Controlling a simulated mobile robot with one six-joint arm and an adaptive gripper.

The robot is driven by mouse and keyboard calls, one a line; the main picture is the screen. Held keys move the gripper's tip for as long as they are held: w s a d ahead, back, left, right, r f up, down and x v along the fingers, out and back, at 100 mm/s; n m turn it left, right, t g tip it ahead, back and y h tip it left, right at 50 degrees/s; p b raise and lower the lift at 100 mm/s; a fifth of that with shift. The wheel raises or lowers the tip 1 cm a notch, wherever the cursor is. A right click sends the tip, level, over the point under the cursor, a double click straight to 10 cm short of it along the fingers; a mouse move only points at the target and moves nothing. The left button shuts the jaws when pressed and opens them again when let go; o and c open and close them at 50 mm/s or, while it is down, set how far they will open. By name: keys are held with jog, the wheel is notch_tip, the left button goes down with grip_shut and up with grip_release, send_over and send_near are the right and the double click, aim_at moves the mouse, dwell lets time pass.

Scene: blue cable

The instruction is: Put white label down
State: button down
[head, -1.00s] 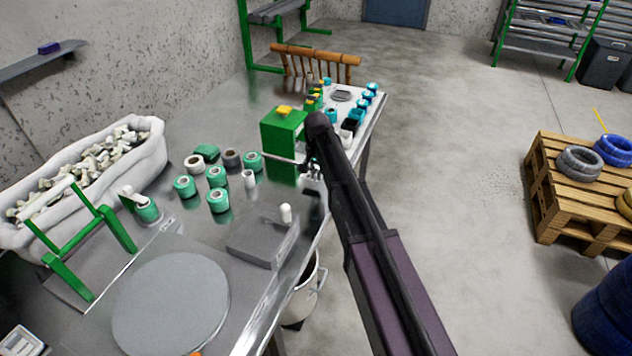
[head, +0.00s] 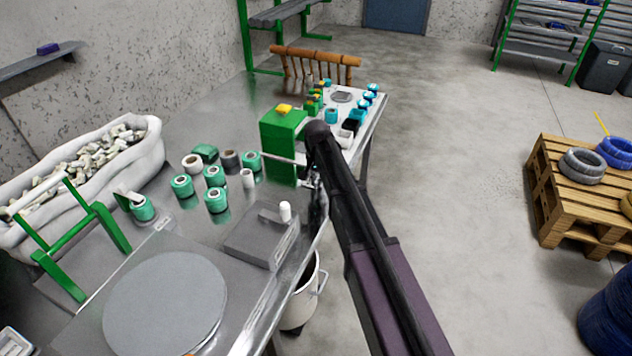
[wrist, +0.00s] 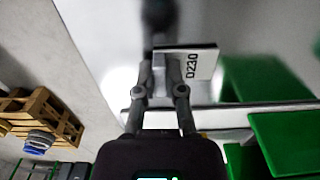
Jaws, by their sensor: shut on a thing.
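The white label (wrist: 201,65), marked D230, is between the fingertips of my gripper (wrist: 158,75) in the wrist view. My gripper is shut on it, and the label sticks out to the right of the fingers. The grey metal table (head: 205,239) lies beyond the label; I cannot tell whether the label touches it. In the head view my arm hides most of the gripper (head: 312,178) and the label, at the table's right edge beside the green box.
The green box (head: 284,146) with a yellow top stands close to my gripper. Several green tape rolls (head: 215,199) stand to its left. A grey block (head: 256,240) with a white cylinder is nearer. A white bucket (head: 304,295) is below the table edge.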

jog(key=shift+f, duration=0.15)
jog(key=c, duration=0.7)
grip_release()
notch_tip(320, 180, up, 12)
jog(key=p, duration=1.2)
jog(key=shift+r, duration=0.2)
jog(key=s+d+n, duration=0.1)
jog(key=s+d, duration=0.5)
jog(key=s, duration=0.2)
jog(key=s+d+n, duration=0.1)
jog(key=s+d, duration=0.6)
jog(key=s, duration=0.2)
jog(key=s+d+n, duration=0.2)
jog(key=s+d, duration=0.5)
jog(key=s, duration=0.1)
jog(key=shift+s, duration=0.35)
